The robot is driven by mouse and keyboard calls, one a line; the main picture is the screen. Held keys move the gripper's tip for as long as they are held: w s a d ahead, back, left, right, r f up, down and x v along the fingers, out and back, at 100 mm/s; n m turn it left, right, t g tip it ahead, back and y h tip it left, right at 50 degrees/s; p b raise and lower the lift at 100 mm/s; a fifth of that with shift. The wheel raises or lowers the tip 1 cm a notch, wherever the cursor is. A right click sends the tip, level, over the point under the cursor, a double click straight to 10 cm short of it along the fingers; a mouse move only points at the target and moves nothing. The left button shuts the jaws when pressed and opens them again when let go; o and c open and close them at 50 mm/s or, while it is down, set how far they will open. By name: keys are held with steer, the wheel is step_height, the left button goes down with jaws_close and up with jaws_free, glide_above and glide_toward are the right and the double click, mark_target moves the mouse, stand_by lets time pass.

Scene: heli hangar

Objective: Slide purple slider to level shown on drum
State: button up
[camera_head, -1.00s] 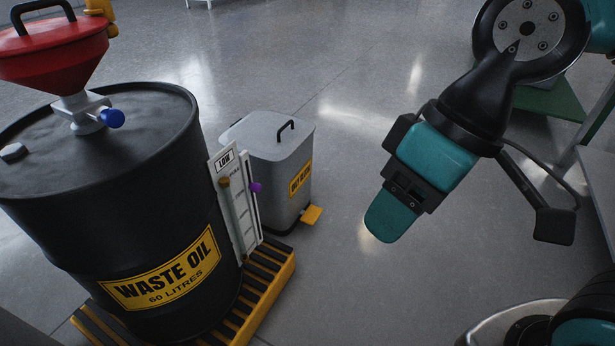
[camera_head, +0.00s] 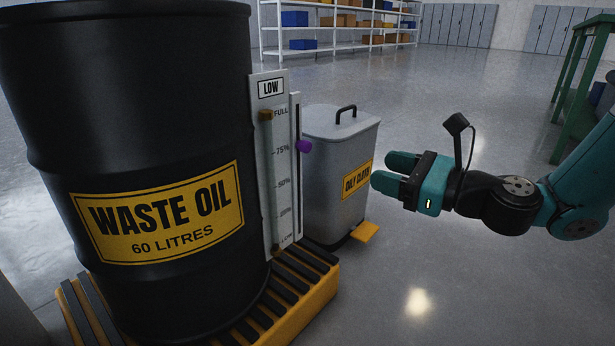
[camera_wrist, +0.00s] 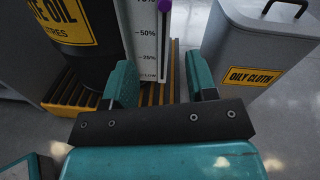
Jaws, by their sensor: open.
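The black drum (camera_head: 130,120) labelled WASTE OIL stands at the left in the head view. A white level gauge (camera_head: 268,180) on its right side is marked from LOW up through 25%, 50%, 75% to FULL, with a LOW plate on top. A brown-orange marker (camera_head: 266,115) sits near FULL on the gauge. The purple slider (camera_head: 304,146) is on the strip at the gauge's right edge, about level with 75%. It also shows at the top of the wrist view (camera_wrist: 164,5). My gripper (camera_head: 388,171) is open and empty, to the right of the slider and apart from it.
A grey oily-cloth bin (camera_head: 335,180) with a yellow pedal stands just behind and right of the gauge. The drum rests on a yellow-and-black slatted pallet (camera_head: 312,290). Shelves (camera_head: 340,25) stand far back.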

steer(key=p, duration=1.6)
glide_toward(309, 147)
steer(key=x, duration=0.3)
steer(key=p, duration=0.1)
steer(key=a+p, duration=0.1)
steer(key=p, duration=0.1)
steer(key=shift+w+r+m, duration=0.25)
steer(key=shift+m, duration=0.15)
steer(key=b+x, duration=0.1)
steer(key=x, duration=0.1)
steer(key=f+b+x, duration=0.1)
steer(key=x, duration=0.1)
steer(key=shift+w+a, duration=0.1)
steer(key=shift+w+a+r+b, duration=0.2)
steer(key=shift+w+a+b, duration=0.15)
steer(key=shift+w+a, duration=0.2)
steer(key=shift+c, duration=0.4)
